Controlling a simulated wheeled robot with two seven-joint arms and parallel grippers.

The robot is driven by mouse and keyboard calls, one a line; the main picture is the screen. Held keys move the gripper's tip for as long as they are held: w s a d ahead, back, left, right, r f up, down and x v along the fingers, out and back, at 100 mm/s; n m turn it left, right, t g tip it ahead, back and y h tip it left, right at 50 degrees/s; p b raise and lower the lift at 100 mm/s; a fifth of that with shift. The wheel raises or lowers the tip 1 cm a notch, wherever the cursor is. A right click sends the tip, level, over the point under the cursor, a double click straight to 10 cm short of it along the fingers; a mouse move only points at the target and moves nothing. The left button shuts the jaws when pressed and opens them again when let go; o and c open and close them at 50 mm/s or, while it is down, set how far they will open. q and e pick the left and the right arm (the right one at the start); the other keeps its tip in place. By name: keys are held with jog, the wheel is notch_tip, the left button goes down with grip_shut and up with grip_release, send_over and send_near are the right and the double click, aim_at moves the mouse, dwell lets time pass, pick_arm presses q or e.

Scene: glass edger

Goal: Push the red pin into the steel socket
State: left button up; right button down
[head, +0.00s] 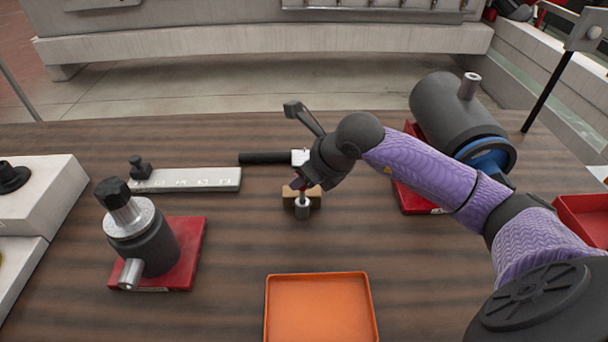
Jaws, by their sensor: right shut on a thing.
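My left gripper is not in view.
An orange tray (320,308) lies at the front. A dark cylindrical device on a red base (187,240) stands left, a steel bar (190,180) behind it. A black-handled tool (265,158) lies behind the socket. A large grey motor (450,108) stands back right.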

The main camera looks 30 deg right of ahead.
jog(key=shift+f+b, duration=1.75)
jog(key=shift+f, duration=0.45)
jog(key=shift+c, duration=1.6)
grip_release()
jog(key=shift+r, duration=0.1)
jog(key=shift+r, duration=0.1)
jog(key=p+v, duration=0.2)
jog(key=v, duration=0.7)
jog(key=shift+s+r, duration=0.25)
jog(key=shift+s, duration=0.05)
